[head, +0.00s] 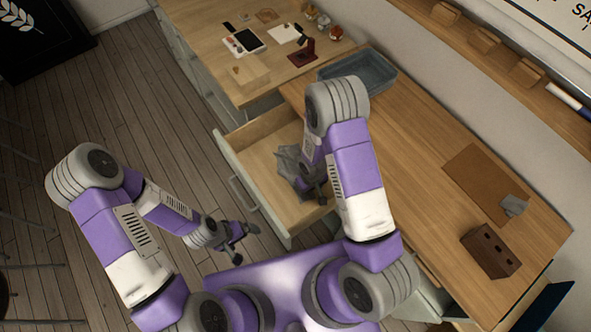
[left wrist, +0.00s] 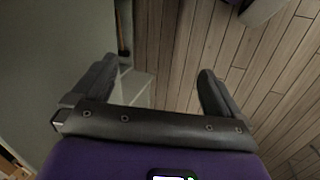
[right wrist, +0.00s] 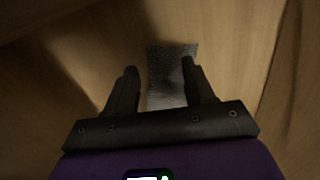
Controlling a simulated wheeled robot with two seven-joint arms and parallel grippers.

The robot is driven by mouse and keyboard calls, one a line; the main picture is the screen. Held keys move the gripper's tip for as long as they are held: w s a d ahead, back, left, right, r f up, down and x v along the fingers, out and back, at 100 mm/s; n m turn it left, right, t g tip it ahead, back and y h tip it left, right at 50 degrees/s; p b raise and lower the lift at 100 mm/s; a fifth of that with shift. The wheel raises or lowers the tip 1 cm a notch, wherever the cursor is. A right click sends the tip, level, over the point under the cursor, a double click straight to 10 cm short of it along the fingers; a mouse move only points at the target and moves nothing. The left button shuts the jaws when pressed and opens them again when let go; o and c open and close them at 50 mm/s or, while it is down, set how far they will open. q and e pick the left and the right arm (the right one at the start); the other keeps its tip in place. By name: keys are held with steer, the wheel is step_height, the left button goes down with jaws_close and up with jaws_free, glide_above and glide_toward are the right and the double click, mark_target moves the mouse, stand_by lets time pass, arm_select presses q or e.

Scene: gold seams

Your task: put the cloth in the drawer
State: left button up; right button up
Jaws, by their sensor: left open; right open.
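The drawer (head: 262,152) is pulled open below the counter, and its wooden inside shows. The grey cloth (head: 288,162) lies in it, crumpled, partly hidden behind my right arm. My right gripper (head: 322,196) is down in the drawer, open. In the right wrist view the cloth (right wrist: 168,75) lies on the drawer floor (right wrist: 105,45), beyond and between the open fingers (right wrist: 160,80). I cannot tell whether they touch it. My left gripper (head: 245,236) is open and empty, outside the drawer front; its fingers (left wrist: 155,85) show floor beyond them.
A blue-grey tray (head: 383,75) stands on the counter behind the drawer. A brown mat (head: 478,180) with a small grey piece (head: 514,206) at its corner and a dark brown block with holes (head: 490,250) are at right. The middle of the right counter is clear.

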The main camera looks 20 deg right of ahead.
steer(key=s+d+r+p, duration=0.1)
steer(key=s+r+p, duration=0.3)
steer(key=r, duration=0.5)
steer(key=p, duration=0.2)
steer(key=shift+r+p, duration=0.4)
